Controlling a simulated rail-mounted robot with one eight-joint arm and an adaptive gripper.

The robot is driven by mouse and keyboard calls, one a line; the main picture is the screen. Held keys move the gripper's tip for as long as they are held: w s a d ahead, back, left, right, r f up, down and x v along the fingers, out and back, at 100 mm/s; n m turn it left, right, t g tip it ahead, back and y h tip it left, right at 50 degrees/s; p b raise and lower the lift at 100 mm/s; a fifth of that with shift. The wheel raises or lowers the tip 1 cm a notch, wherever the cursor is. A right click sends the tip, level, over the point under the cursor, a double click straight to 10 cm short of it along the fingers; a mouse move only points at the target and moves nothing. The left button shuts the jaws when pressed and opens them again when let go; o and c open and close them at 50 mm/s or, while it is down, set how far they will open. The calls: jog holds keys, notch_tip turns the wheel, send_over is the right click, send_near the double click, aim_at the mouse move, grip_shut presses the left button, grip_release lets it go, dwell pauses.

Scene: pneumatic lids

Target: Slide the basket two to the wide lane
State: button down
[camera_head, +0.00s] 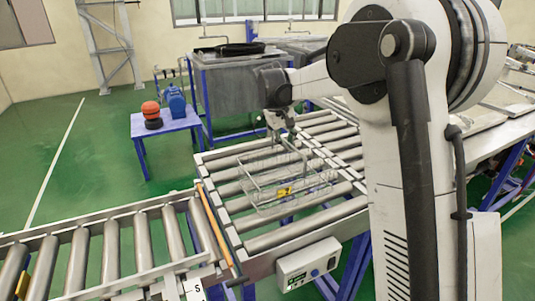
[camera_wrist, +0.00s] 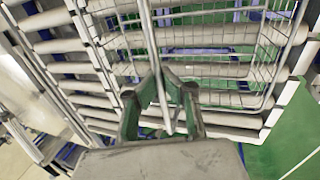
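A wire basket (camera_head: 262,206) sits on the rollers of the middle conveyor in the head view, with a small yellow thing (camera_head: 284,191) at its near side. Its wire mesh (camera_wrist: 238,72) fills the upper right of the wrist view. My gripper (camera_head: 279,122) is above the basket's far side, at the top of its raised wire handle. In the wrist view my gripper's fingers (camera_wrist: 161,82) come together around the handle wire (camera_wrist: 149,35) and look shut on it. The basket's number and any lane labels cannot be read.
The middle conveyor (camera_head: 290,229) has bare rollers around the basket. A roller conveyor (camera_head: 90,255) joins at left, past an orange-brown bar (camera_head: 214,229). A control box (camera_head: 309,264) is on the near side. A small blue table (camera_head: 166,126) and a tank (camera_head: 230,85) stand behind.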

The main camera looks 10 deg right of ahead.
aim_at(295, 149)
jog(key=shift+s+d+b, duration=0.1)
jog(key=shift+s+d, duration=0.1)
jog(key=shift+s, duration=0.6)
jog(key=shift+s+d+b, duration=0.1)
jog(key=shift+s+d, duration=0.05)
jog(key=shift+s, duration=0.6)
jog(key=shift+s+d+b, duration=0.1)
jog(key=shift+s+d, duration=0.1)
jog(key=shift+s, duration=0.6)
jog(key=c, duration=2.4)
grip_release()
jog(key=o, duration=0.6)
jog(key=shift+c, duration=0.2)
jog(key=shift+r+p, duration=2.1)
jog(key=shift+r, duration=1.95)
